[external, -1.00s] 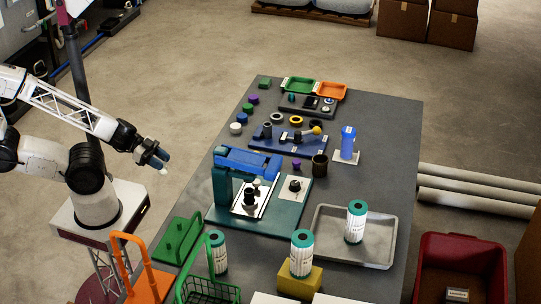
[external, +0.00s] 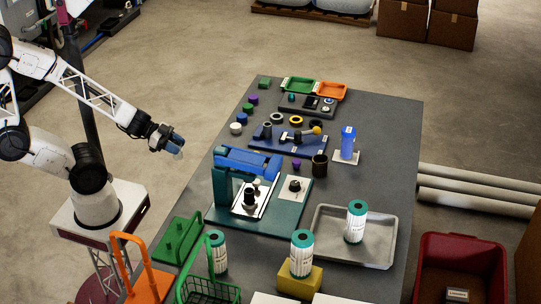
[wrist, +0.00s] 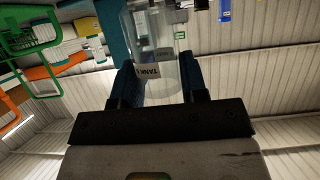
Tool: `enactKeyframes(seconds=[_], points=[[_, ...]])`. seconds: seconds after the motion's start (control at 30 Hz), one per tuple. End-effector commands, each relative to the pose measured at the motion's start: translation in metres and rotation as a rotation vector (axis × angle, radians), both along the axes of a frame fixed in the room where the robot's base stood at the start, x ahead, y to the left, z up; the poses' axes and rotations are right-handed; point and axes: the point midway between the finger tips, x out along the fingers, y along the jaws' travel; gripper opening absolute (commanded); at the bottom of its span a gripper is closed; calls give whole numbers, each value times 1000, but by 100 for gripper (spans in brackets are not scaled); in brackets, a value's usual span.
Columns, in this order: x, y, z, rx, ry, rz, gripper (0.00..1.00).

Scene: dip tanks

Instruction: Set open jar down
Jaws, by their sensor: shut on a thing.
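My gripper (external: 176,144) is in the air left of the dark table (external: 372,130), clear of its edge. In the wrist view, my gripper (wrist: 158,88) has its blue fingers shut on a clear see-through jar (wrist: 158,52). The jar carries small labels; one reads TANK and a green-edged one sits higher up. No lid shows on it, but its far end is cut off by the frame. In the external view the jar is too small and pale to make out well at the fingertips.
On the table stand a blue-and-teal press (external: 250,162), a grey tray (external: 327,247) with a teal-capped canister (external: 355,222), a blue fixture (external: 290,138) and a blue cylinder (external: 348,143). Green (external: 208,280) and orange (external: 150,275) carriers are near the front left. The right table edge strip is bare.

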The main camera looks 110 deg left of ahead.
Motion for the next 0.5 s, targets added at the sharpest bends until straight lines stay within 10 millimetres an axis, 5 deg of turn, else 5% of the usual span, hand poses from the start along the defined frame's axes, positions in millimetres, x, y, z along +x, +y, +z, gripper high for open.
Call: enactKeyframes(seconds=[0.5], points=[[1,58,-5,-6,-9,54,17]])
